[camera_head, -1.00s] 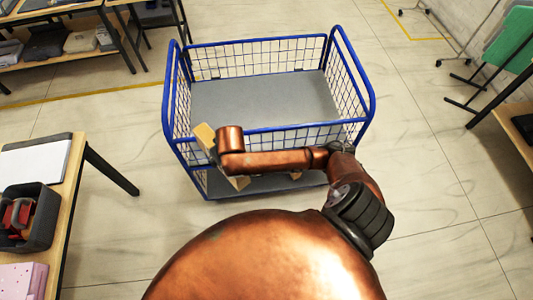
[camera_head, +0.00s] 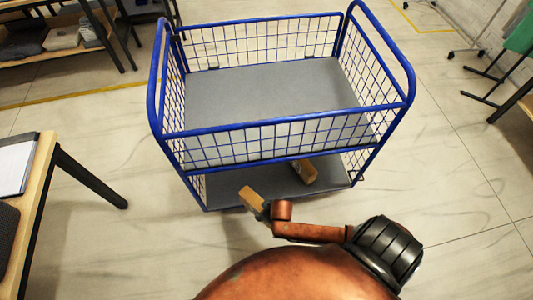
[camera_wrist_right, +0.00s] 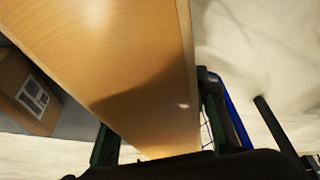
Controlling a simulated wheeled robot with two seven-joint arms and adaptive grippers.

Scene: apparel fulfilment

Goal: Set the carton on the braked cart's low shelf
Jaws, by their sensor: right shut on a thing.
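The cart (camera_head: 158,90) is blue with mesh sides, a grey upper deck and a grey low shelf (camera_head: 228,185). My right gripper (camera_wrist_right: 160,130) is shut on a brown carton (camera_wrist_right: 120,60), which fills much of the right wrist view. In the head view this carton (camera_head: 251,199) is tilted and overlaps the low shelf's front edge; I cannot tell whether it touches. My forearm and wrist hide part of it. Another brown carton (camera_head: 305,171) lies on the low shelf to its right; its white label shows in the right wrist view (camera_wrist_right: 33,95). My left gripper is out of view.
The upper deck (camera_head: 270,90) is empty, and its front mesh panel hangs above the low shelf's opening. The left part of the low shelf looks clear. A table (camera_head: 40,190) stands at the left, with open floor between it and the cart.

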